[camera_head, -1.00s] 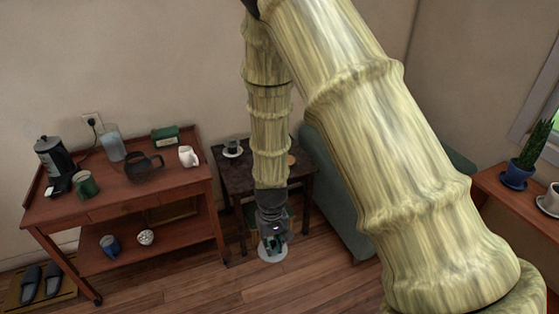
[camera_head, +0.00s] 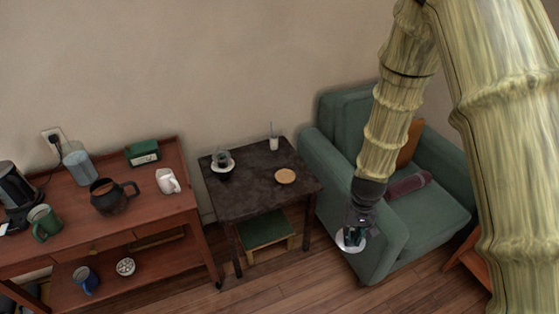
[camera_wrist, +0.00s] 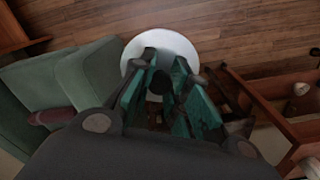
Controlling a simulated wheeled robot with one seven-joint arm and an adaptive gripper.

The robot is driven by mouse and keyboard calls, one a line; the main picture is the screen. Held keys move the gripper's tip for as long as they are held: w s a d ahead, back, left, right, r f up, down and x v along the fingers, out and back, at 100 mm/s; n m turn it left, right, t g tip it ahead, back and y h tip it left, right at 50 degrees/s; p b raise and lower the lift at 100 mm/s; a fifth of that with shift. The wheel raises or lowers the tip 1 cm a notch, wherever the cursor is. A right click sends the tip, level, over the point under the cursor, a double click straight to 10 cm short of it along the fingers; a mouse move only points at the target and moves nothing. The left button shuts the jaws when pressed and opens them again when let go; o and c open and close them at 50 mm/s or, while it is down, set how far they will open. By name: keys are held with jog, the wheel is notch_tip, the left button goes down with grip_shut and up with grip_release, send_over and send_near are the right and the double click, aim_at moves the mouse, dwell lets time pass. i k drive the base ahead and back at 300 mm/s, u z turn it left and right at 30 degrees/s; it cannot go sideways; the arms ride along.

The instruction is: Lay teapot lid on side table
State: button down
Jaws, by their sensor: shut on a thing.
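My gripper (camera_head: 354,228) is shut on the teapot lid (camera_head: 341,243), a round white disc, and holds it in the air. In the head view it appears in front of the green armchair, right of the side table. In the wrist view the lid (camera_wrist: 192,48) shows beyond the fingers (camera_wrist: 163,88), with a dark knob-like part between them; the fingers hide part of it. The dark side table (camera_head: 236,205) stands left of the gripper. On it are a dark cup on a white saucer (camera_head: 231,166), a round tan coaster (camera_head: 286,176) and a small light cup (camera_head: 274,143).
The green armchair (camera_head: 440,222) stands right of the side table. A reddish-brown cart (camera_head: 150,212) at left carries a dark pot (camera_head: 107,197), a white jug (camera_head: 167,181) and mugs. The side table's front and centre top are bare.

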aim_at(256, 187)
jog(key=u, duration=0.3)
jog(key=i, duration=1.05)
jog(key=u, duration=0.55)
